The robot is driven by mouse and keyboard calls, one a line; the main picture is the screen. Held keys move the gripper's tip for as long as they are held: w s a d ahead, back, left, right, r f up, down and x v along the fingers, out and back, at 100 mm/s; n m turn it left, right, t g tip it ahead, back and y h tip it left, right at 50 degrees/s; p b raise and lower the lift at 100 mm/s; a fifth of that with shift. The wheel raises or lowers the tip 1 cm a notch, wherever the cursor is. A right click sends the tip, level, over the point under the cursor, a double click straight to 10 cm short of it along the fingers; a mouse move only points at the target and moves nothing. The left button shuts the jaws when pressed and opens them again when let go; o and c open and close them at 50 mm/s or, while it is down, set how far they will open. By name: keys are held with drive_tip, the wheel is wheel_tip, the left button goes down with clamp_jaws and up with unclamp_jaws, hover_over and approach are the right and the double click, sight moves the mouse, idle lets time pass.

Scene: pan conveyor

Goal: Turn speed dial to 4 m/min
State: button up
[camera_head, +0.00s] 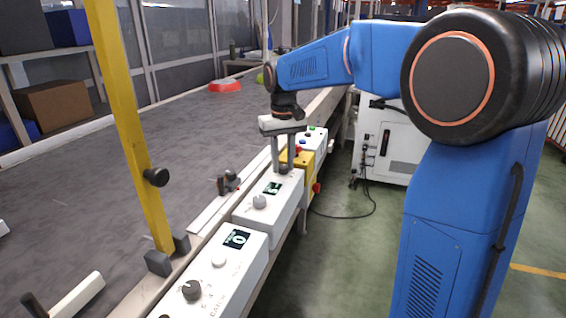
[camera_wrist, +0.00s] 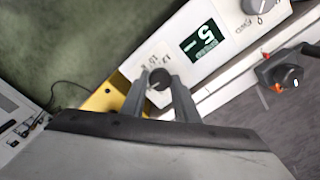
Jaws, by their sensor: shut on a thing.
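My gripper (camera_head: 284,165) reaches down onto the white control box (camera_head: 293,202) in the middle of the row beside the belt. Its two fingers are shut on a dark round dial (camera_wrist: 159,79) near the far end of that box, one finger on each side. Small markings ring the dial, but I cannot read them or the dial's pointer. The box's green-lit display (camera_wrist: 202,41) seems to show a 5; it also shows in the head view (camera_head: 272,188). A light grey knob (camera_head: 260,202) sits on the display's other side.
A nearer white box (camera_head: 236,270) carries a dark knob (camera_head: 191,290) and a display (camera_head: 236,239). A yellow box (camera_head: 303,160) with red buttons stands just beyond my gripper. The grey belt (camera_head: 150,130) lies left, with a yellow post (camera_head: 128,120). Green floor lies right.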

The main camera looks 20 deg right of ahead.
sight(283, 167)
drive_tip(key=shift+n, duration=1.2)
drive_tip(key=o, duration=1.1)
drive_tip(key=shift+c, duration=0.2)
drive_tip(key=shift+r, duration=0.1)
wheel_tip(283, 167, up, 17)
drive_tip(key=shift+r, duration=0.15)
